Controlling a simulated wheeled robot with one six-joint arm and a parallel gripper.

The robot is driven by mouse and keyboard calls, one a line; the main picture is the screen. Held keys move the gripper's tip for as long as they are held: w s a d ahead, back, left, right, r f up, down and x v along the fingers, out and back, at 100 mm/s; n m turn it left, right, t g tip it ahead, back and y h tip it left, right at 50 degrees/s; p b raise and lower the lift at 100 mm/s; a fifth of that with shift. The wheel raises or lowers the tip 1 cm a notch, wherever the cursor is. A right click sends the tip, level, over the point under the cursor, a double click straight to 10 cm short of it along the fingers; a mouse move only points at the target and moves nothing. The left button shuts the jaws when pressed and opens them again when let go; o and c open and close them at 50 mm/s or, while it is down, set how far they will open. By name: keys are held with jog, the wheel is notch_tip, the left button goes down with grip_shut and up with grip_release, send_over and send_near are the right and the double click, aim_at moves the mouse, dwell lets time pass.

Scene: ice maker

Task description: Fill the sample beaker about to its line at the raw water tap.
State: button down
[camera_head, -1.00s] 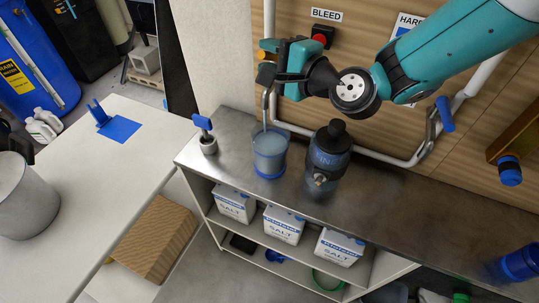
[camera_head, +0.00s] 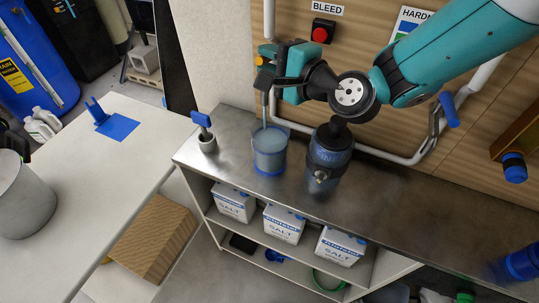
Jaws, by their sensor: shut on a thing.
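The sample beaker (camera_head: 269,152), clear with blue at its base, stands upright on the metal counter. Greyish water shows in it; its fill line cannot be made out. The raw water tap (camera_head: 265,103) comes down above the beaker, and its thin spout or stream reaches the beaker's mouth. My gripper (camera_head: 268,72) is above the beaker at the top of the tap. It is shut on what looks like the tap's handle, with an orange-yellow part (camera_head: 261,61) beside the fingers. The grip itself is partly hidden by the dark fingers.
A dark blue bottle-like housing (camera_head: 329,160) stands close right of the beaker. A blue-topped holder (camera_head: 203,131) stands to its left. A red bleed button (camera_head: 322,31) and pipes are on the wall.

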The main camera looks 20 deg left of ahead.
jog(key=shift+f, duration=0.5)
jog(key=c, duration=1.2)
grip_release()
jog(key=shift+r, duration=0.25)
jog(key=shift+o, duration=0.6)
jog(key=shift+s, duration=0.15)
jog(key=shift+f, duration=0.15)
jog(key=b+v, duration=0.5)
jog(key=v, duration=0.2)
